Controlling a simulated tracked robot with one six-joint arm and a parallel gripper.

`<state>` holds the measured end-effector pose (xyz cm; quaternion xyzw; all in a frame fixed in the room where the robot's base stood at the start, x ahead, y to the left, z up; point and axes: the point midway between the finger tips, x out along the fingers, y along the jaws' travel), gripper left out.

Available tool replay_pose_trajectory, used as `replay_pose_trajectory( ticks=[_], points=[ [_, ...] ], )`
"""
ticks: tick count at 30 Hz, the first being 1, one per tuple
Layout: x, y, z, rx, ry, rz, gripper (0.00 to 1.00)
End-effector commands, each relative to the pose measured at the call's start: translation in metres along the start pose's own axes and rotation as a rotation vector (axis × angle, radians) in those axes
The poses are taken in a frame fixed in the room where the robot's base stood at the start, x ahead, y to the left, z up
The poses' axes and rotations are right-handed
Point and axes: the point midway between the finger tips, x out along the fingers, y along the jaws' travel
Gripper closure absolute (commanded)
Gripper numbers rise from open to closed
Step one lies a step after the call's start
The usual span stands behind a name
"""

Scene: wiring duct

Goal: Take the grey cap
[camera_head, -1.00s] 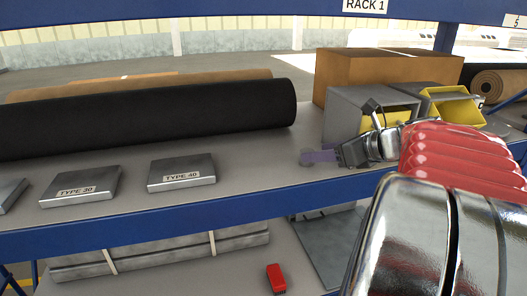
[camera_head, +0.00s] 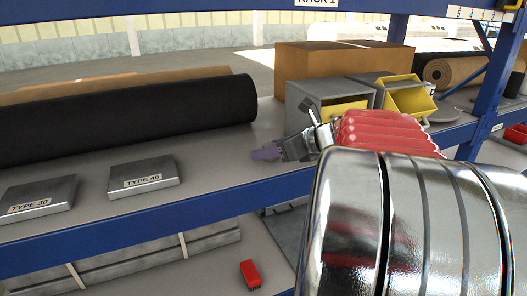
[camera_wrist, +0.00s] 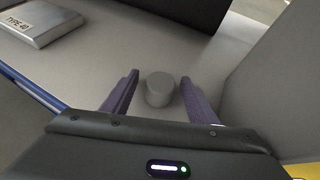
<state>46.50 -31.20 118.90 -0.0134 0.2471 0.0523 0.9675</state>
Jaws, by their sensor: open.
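The grey cap (camera_wrist: 160,89) is a short, round piece standing on the grey shelf in the wrist view. My gripper (camera_wrist: 158,84) is open, with one purple finger to the left of the cap and one to the right. Gaps show between the cap and both fingers. In the head view my gripper (camera_head: 266,153) is over the shelf in front of the grey bin; the cap cannot be made out there.
A grey bin (camera_head: 301,97) with a yellow inside stands close to my gripper, with a second yellow bin (camera_head: 408,97) beside it. A black roll (camera_head: 130,122) lies behind. A TYPE 40 plate (camera_head: 143,178) lies to the left. The blue shelf edge (camera_head: 150,232) runs along the front.

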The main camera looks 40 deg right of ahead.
Motion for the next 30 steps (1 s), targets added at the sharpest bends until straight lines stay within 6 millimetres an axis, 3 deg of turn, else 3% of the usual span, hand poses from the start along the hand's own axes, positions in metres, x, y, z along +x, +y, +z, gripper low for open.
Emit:
replay_pose_trajectory(
  ticks=[2, 21, 30],
  points=[
    [0.0, 0.0001, 0.0, 0.0, 0.0, 0.0, 0.46],
    [-0.0002, 0.0, 0.0001, 0.0, 0.0, 0.0, 0.9],
    [-0.0009, 0.0009, 0.0021, -0.001, 0.0, 0.0, 0.9]
  ],
)
